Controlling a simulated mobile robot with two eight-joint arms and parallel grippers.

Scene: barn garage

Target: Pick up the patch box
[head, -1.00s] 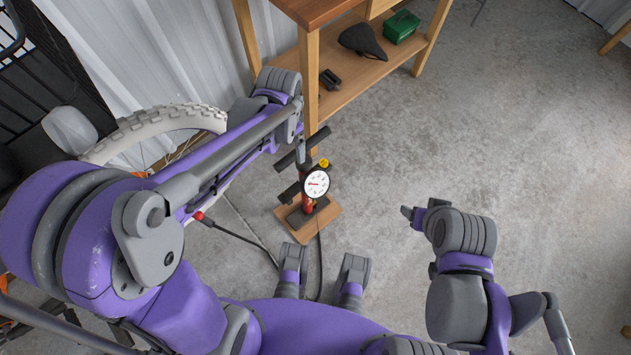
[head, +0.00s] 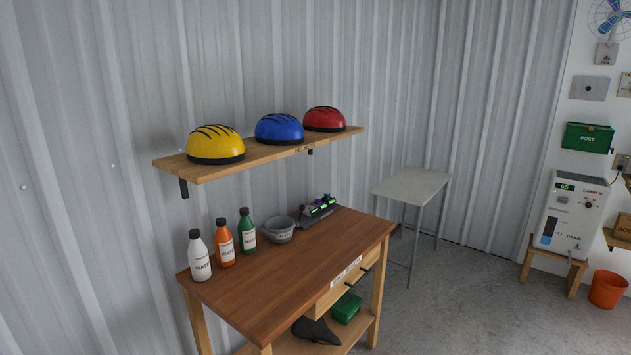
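A small green box (head: 346,308), which may be the patch box, sits on the lower shelf of the wooden bench (head: 290,290). It is partly under the bench top and drawer, beside a black saddle (head: 315,330). Any label on it is too small to read. Neither of my grippers shows in the head view, so I cannot tell where they are relative to the box.
The bench top carries three bottles (head: 225,244), a grey bowl (head: 279,230) and a dark rack (head: 318,212). Helmets (head: 280,128) sit on a wall shelf (head: 175,169) above. A small table (head: 412,186) stands beyond. Open floor (head: 470,300) lies right of the bench.

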